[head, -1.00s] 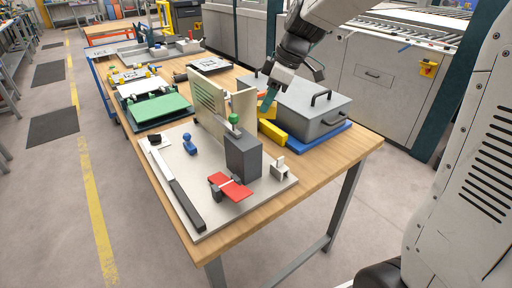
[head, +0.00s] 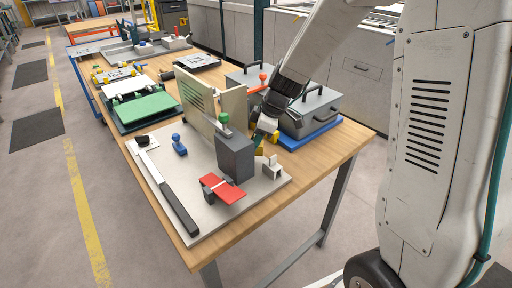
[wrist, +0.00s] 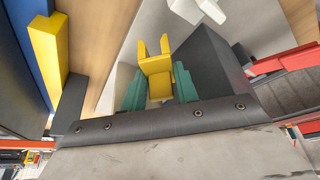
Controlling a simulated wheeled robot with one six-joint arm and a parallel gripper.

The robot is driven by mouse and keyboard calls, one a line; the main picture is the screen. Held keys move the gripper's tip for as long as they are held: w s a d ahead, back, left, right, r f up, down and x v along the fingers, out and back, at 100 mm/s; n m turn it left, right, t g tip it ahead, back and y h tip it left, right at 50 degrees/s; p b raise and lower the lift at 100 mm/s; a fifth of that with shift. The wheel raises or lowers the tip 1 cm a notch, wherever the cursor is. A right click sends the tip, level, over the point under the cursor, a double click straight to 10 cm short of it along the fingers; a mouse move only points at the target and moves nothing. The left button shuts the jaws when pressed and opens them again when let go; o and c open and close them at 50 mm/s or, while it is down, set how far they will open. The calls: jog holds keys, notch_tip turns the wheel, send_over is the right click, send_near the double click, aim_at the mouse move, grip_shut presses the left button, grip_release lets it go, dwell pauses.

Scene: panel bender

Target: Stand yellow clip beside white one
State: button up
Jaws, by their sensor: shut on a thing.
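The yellow clip (wrist: 157,70) is between the teal fingertips of my gripper (wrist: 158,88) in the wrist view, its two prongs pointing up in the picture. My gripper is shut on it. In the head view, my gripper (head: 262,141) is low beside the dark grey block (head: 235,157), with the yellow clip (head: 259,155) partly showing below it. The white clip (head: 271,168) stands on the pale plate's right corner, close to my gripper and apart from the yellow clip. It is cut off at the top of the wrist view (wrist: 197,10).
The pale plate (head: 225,213) also bears a red clamp piece (head: 222,190), a blue peg (head: 179,145), a black-handled bar (head: 178,207) and a cream upright panel (head: 233,102). A grey lidded box (head: 318,108) stands behind my gripper. A yellow bar (wrist: 48,50) lies beside it.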

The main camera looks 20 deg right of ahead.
jog(key=shift+f, duration=1.55)
jog(key=shift+f, duration=0.15)
jog(key=o, duration=1)
jog(key=v, duration=1.2)
jog(key=s+r+m+h, duration=0.1)
jog(key=s+m, duration=0.3)
jog(key=s, duration=0.5)
jog(key=s+r+m+h, duration=0.1)
jog(key=s+r+m, duration=0.3)
jog(key=s, duration=0.5)
jog(key=s+r+m+h, duration=0.2)
jog(key=s+m, duration=0.2)
jog(key=s, duration=0.6)
jog(key=shift+s+a+r+m+g, duration=0.1)
jog(key=shift+a+r+m+g, duration=0.05)
jog(key=shift+a+m+g, duration=0.2)
jog(key=shift+a, duration=0.1)
